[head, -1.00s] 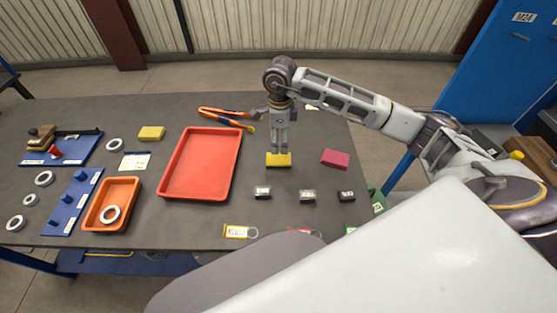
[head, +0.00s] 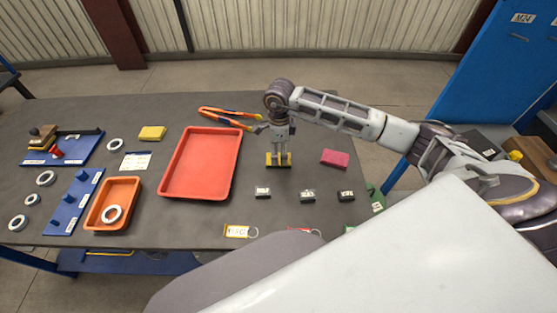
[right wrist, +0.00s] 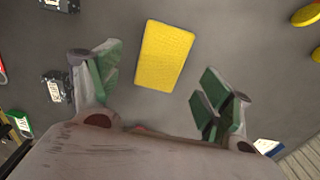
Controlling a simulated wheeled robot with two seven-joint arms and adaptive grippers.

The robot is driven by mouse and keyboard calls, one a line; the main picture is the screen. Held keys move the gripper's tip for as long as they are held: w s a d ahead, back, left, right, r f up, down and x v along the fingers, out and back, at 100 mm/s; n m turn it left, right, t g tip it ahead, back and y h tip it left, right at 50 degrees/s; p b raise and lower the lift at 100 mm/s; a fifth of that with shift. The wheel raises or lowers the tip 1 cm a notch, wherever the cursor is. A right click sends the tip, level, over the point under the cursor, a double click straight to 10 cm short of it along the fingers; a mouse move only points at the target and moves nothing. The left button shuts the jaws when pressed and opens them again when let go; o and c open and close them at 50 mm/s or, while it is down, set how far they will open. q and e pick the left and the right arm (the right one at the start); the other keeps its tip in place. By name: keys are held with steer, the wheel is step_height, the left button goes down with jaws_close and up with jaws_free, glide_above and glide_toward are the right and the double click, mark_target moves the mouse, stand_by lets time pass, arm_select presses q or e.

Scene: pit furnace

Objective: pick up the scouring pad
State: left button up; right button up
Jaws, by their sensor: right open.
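A yellow pad (head: 278,160), which I take for the scouring pad, lies flat on the grey table, right of the large red tray. My right gripper (head: 279,156) is open just above it, with fingers pointing down and hiding parts of it. In the right wrist view the whole pad (right wrist: 164,55) shows as a plain yellow block, tilted a little. The open green-padded fingers (right wrist: 160,78) stand on either side of it with gaps, and nothing is held. My left gripper is not in view.
A pink block (head: 335,158) lies right of the pad, and several small dark labelled blocks (head: 307,196) lie nearer. The red tray (head: 163,188) is at left, orange-handled tongs (head: 225,112) behind. Another yellow block (head: 152,133) lies further left.

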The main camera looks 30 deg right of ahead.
mark_target(279, 158)
steer(key=shift+f, duration=0.45)
step_height(279, 158, down, 2)
steer(key=shift+w+a+p, duration=0.1)
steer(key=shift+p, duration=0.25)
steer(key=shift+f, duration=0.75)
steer(key=shift+c, duration=1)
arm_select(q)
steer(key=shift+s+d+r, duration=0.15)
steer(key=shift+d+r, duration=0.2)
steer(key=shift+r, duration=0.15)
arm_select(e)
steer(key=c, duration=0.8)
steer(key=shift+r, duration=0.2)
